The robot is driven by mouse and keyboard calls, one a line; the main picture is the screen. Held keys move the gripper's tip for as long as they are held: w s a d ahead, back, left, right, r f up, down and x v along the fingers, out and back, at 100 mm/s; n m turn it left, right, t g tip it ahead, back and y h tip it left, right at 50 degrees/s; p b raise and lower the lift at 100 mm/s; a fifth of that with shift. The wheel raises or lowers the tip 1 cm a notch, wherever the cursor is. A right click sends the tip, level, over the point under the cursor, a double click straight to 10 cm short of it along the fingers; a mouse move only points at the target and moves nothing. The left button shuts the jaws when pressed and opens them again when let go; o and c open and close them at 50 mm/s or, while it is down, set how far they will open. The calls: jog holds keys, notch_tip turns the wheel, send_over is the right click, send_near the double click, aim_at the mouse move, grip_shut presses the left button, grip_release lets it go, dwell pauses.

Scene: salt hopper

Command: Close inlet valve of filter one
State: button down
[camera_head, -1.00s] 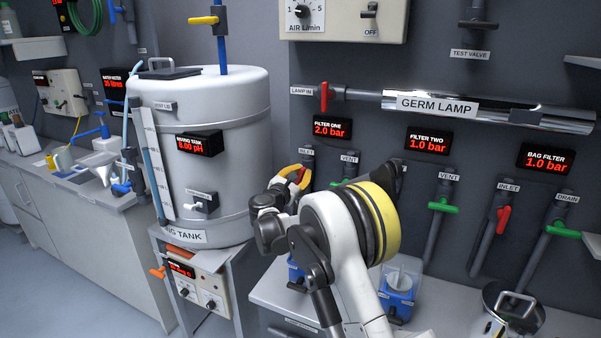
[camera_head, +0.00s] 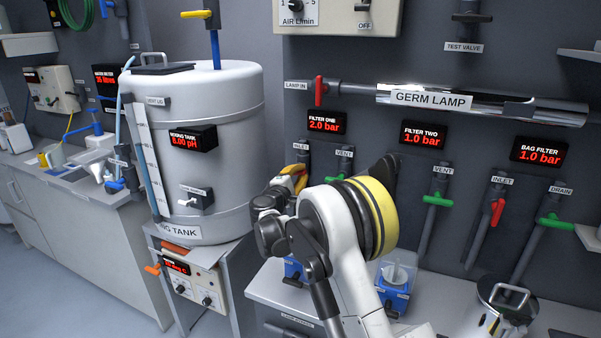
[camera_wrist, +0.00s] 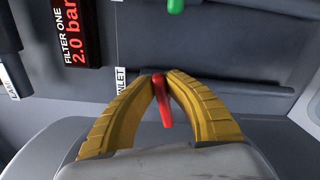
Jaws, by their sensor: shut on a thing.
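The filter one inlet valve has a red handle (camera_wrist: 163,100), seen in the wrist view just beside the INLET label (camera_wrist: 120,82). My gripper (camera_wrist: 158,82) has its yellow fingertips closed on this red handle, one on each side. In the head view my gripper (camera_head: 297,172) is at the inlet pipe (camera_head: 303,155) under the filter one display (camera_head: 326,122), which reads 2.0 bar. The handle is hidden there behind my gripper. The display also shows in the wrist view (camera_wrist: 77,32).
The filter one vent's green handle (camera_head: 336,178) is close on the right; a green handle (camera_wrist: 176,5) also shows in the wrist view. The mixing tank (camera_head: 220,130) stands close on the left. The germ lamp (camera_head: 480,103) runs along the wall above.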

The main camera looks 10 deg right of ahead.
jog(key=shift+f+m, duration=0.3)
jog(key=shift+m, duration=0.9)
jog(key=c, duration=1.4)
grip_release()
jog(key=shift+v, duration=6)
